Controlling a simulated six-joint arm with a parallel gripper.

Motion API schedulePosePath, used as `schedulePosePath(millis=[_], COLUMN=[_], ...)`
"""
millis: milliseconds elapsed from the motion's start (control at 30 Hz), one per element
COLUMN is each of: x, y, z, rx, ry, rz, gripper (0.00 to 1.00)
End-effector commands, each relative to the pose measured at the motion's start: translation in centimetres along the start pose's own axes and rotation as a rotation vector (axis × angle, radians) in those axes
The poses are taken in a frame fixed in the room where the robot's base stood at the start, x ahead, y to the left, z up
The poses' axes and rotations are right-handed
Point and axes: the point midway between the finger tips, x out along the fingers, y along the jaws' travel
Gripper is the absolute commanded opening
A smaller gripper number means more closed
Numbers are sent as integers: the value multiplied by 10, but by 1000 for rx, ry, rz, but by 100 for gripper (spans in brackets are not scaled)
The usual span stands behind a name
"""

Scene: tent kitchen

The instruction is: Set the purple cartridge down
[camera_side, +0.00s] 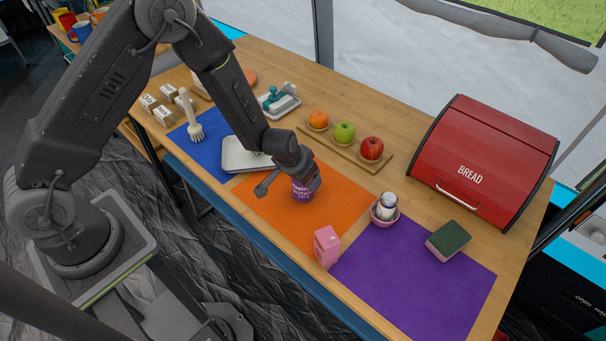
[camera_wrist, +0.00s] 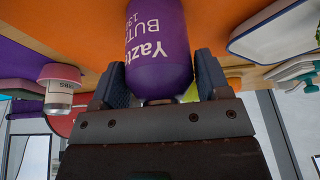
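The purple cartridge (camera_side: 302,191) has white lettering and shows just below my gripper (camera_side: 291,183), over the orange mat (camera_side: 335,197). In the wrist view the cartridge (camera_wrist: 158,45) lies between the two fingers of my gripper (camera_wrist: 160,80). Both fingers appear to press against its sides near the narrow end. The far end of the cartridge runs out of the wrist view, and my gripper covers part of it in the side view. I cannot tell whether its base touches the mat.
A pink carton (camera_side: 327,246) stands near the orange mat's front right corner. A pink bowl (camera_side: 384,211) holding a white shaker is to the right. A white tray (camera_side: 240,156) is just left. The purple mat (camera_side: 413,285) has free room; a sponge (camera_side: 448,240) lies at its back edge.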

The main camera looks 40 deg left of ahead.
Motion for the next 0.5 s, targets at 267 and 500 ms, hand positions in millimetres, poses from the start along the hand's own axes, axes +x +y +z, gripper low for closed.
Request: schedulePosePath(millis=[267, 500], x=[0, -3], y=[0, 0], z=[0, -1], rx=[1, 2], ry=[-1, 0], rz=[0, 1], gripper=[88, 88])
